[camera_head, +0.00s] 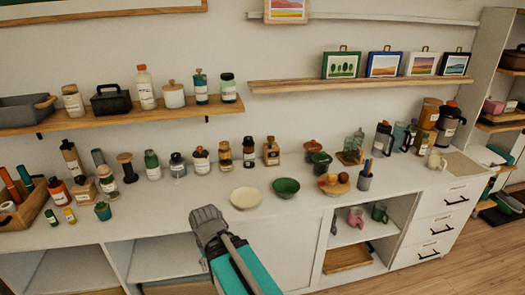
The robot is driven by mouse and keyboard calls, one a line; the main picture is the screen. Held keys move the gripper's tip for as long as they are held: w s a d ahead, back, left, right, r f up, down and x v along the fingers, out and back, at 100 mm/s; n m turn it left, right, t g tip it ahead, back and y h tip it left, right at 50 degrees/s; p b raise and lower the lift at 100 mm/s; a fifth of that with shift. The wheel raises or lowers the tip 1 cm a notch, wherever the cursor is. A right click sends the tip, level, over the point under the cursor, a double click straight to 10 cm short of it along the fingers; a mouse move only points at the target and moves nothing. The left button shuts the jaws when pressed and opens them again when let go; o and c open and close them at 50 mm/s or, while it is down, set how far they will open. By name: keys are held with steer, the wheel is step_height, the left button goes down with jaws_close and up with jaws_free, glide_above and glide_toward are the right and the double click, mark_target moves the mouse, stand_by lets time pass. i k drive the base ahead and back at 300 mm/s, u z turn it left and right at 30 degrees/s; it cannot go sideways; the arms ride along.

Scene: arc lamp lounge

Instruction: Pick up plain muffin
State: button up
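I cannot clearly pick out a plain muffin at this size. A shallow wooden dish (341,188) on the white counter holds small round reddish-brown items (328,179), too small to name for sure. My gripper (207,214) is grey, at the end of my teal and grey arm, in the lower middle of the view. It appears in front of the counter's front edge, left of the cream bowl (245,198) and well left of the wooden dish. No held object shows in it. Its fingertips are bunched and small, so their opening is unclear.
A green bowl (286,187) stands between the cream bowl and the wooden dish. A grey cup of utensils (365,180) stands right of the dish. Bottles and jars line the counter's back, with a wooden shelf (130,123) above. The counter front around the bowls is clear.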

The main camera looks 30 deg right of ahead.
mark_target(331, 179)
steer(key=z, duration=1.45)
